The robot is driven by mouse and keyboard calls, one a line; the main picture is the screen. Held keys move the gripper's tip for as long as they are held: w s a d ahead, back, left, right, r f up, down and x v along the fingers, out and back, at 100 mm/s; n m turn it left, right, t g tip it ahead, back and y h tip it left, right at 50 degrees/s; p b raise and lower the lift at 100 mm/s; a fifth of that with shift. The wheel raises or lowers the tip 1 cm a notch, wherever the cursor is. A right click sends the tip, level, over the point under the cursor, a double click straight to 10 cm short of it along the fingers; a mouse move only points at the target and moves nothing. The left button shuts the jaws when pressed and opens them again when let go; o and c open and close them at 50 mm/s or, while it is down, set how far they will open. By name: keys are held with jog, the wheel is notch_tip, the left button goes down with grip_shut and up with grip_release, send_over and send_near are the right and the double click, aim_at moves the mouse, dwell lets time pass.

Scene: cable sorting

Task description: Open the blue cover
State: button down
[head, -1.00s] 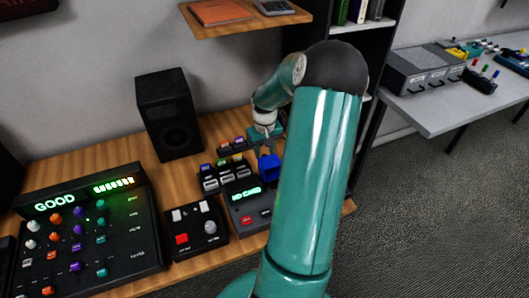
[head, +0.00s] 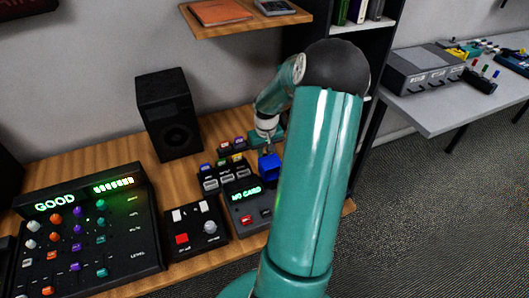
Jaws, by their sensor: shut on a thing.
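The blue cover (head: 269,167) is a small bright blue piece at the back right of the black device with the green "NO CARD" display (head: 246,194). My gripper (head: 268,149) comes down from above and is shut at the top of the blue cover, with its fingertips small and partly hidden. My green arm stands in front and hides what lies to the right of the cover. I cannot tell whether the cover is raised.
Left of the device are a block of small sockets with coloured tabs (head: 221,174), a black switch box (head: 196,229) and a mixer panel reading "GOOD" (head: 85,230). A black speaker (head: 169,115) stands behind. A wooden shelf (head: 246,22) hangs above.

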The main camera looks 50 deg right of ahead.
aim_at(271, 161)
jog(key=shift+s+a+r+t+h, duration=0.35)
jog(key=shift+s+r+t+h, duration=0.2)
jog(key=shift+r+t, duration=0.15)
jog(key=shift+s+a+r, duration=0.15)
jog(key=shift+s, duration=0.15)
jog(key=c, duration=1.3)
grip_release()
jog(key=v, duration=1.3)
jog(key=shift+r, duration=0.4)
